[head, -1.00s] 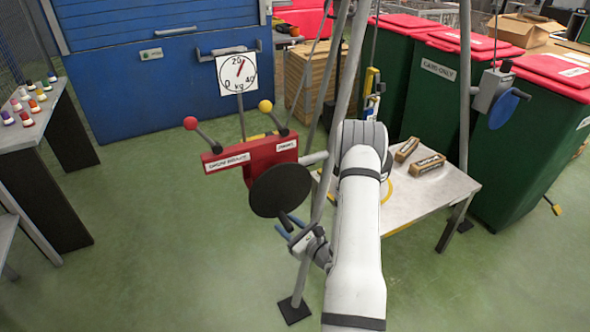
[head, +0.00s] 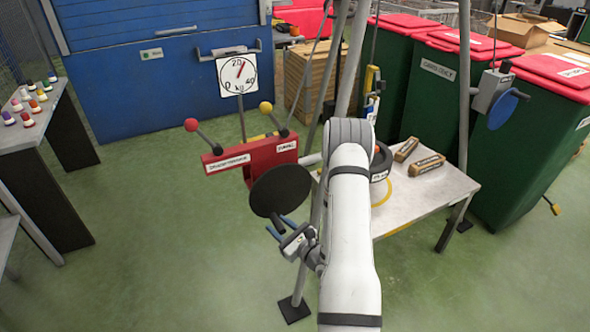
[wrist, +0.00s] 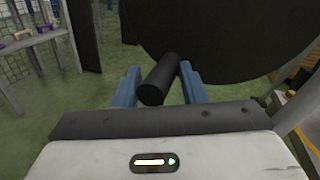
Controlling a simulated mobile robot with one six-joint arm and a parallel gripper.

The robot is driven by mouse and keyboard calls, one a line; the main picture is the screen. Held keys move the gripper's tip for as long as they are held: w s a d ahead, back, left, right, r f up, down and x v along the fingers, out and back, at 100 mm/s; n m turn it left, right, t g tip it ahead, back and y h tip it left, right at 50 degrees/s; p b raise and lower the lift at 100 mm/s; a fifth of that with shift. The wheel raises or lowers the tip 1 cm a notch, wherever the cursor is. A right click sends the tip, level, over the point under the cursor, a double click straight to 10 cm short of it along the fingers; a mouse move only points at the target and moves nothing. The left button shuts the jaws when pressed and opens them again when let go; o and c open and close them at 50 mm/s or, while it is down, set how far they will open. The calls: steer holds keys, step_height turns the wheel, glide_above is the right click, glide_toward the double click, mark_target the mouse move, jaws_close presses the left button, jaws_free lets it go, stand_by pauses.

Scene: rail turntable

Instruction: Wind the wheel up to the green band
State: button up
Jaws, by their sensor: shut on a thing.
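The black round wheel (head: 280,190) hangs at the front of a red box (head: 252,158) on a frame leg. It also fills the upper right of the wrist view (wrist: 225,35). Its short black crank handle (wrist: 158,82) sits between the blue fingers of my gripper (wrist: 156,88). In the head view my gripper (head: 280,228) is shut on this handle, at the wheel's lower edge. A white dial (head: 238,74) marked 0, 20, 40 kg stands behind, its red needle a little right of 20. I cannot make out a green band.
Two levers with a red knob (head: 191,124) and a yellow knob (head: 266,107) rise from the box. A table (head: 440,195) on the right holds two brown bars and a dark-topped white load (head: 380,168), partly hidden by my arm. Green bins stand behind.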

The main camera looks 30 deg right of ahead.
steer(key=shift+a+r, duration=0.25)
steer(key=shift+a, duration=0.25)
steer(key=shift+a+r+p, duration=0.65)
steer(key=shift+a+r, duration=0.1)
steer(key=shift+a, duration=0.3)
steer(key=o, duration=1.1)
steer(key=shift+o, duration=0.3)
steer(key=shift+f, duration=0.1)
